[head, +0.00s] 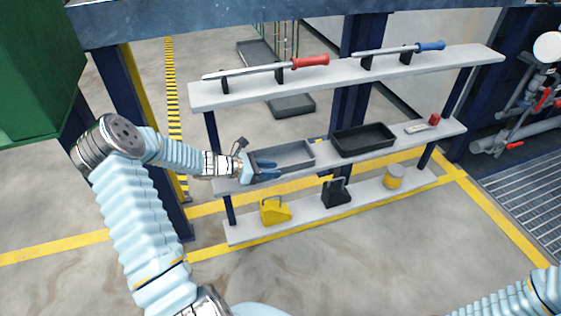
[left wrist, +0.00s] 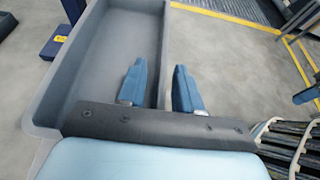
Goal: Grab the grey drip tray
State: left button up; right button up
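The grey drip tray (head: 292,154) is a shallow rectangular tray on the middle shelf, at its left part. It also fills the left of the left wrist view (left wrist: 108,55) and looks empty. My left gripper (head: 275,168) is at the tray's near left side. In the left wrist view its two blue fingers (left wrist: 160,88) are apart, one over the tray's inside and one outside, with the tray's side wall between them. A gap shows beside the wall, so I see no grip on it. My right gripper is out of view; only part of the right arm shows.
A black tray (head: 363,139) stands right of the grey one on the middle shelf (head: 325,163). The top shelf (head: 345,72) above holds red- and blue-handled tools. The bottom shelf (head: 310,212) holds a yellow item (head: 275,211), a black item (head: 336,193) and a tin (head: 394,177).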

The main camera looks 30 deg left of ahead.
pick_arm(q)
grip_shut()
